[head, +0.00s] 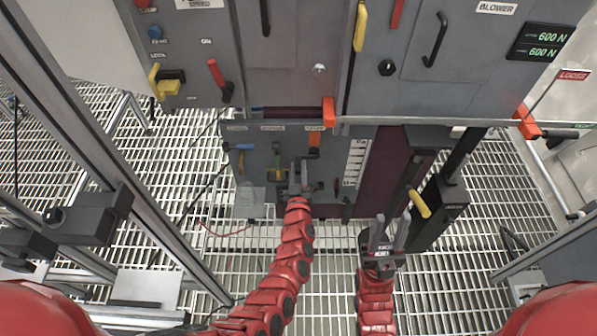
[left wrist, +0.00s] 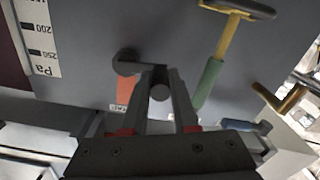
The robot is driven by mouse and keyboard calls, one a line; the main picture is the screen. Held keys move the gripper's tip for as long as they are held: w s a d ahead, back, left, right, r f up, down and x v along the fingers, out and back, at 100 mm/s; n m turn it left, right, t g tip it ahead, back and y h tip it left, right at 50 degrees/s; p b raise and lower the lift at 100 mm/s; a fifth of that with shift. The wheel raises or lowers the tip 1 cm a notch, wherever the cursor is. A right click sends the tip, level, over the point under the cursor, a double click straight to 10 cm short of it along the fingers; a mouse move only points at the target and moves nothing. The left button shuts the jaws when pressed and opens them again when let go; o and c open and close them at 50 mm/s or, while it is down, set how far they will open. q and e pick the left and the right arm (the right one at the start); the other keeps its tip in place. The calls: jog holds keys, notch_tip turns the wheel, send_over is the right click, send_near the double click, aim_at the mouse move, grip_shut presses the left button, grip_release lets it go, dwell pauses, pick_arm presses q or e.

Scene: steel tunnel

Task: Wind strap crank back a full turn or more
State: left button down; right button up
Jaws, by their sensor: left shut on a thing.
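The crank shows in the left wrist view as a dark grey arm with a round hub (left wrist: 125,62) on the grey panel and a round grip (left wrist: 160,92). My left gripper (left wrist: 163,98) is shut on this grip, with one finger on each side. In the head view my left gripper (head: 300,180) is in front of the lower panel and hides most of the crank. An orange strip (left wrist: 124,90) lies on the panel beside the hub. My right gripper (head: 388,232) is open and empty, lower and to the right, apart from the panel.
Near the crank are a yellow lever with a green sleeve (left wrist: 213,75), a small yellow crank (left wrist: 280,99) and a blue handle (left wrist: 232,126). A pressure scale (head: 355,160) is right of my left gripper. A dark post with a yellow handle (head: 420,204) stands near my right gripper.

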pick_arm(q)
jog(key=shift+d+f+n+b, duration=0.3)
jog(key=shift+f+n+b, duration=0.3)
jog(key=shift+n+b, duration=0.9)
jog(key=shift+d+f+n+b, duration=0.3)
jog(key=shift+f+n+b, duration=0.25)
jog(key=shift+n+b, duration=0.9)
jog(key=shift+d+f+n+b, duration=0.3)
jog(key=shift+f+n+b, duration=0.3)
jog(key=shift+n+b, duration=0.9)
jog(key=c, duration=0.7)
grip_release()
jog(key=s+p, duration=0.3)
jog(key=s, duration=1.4)
jog(key=shift+s, duration=0.2)
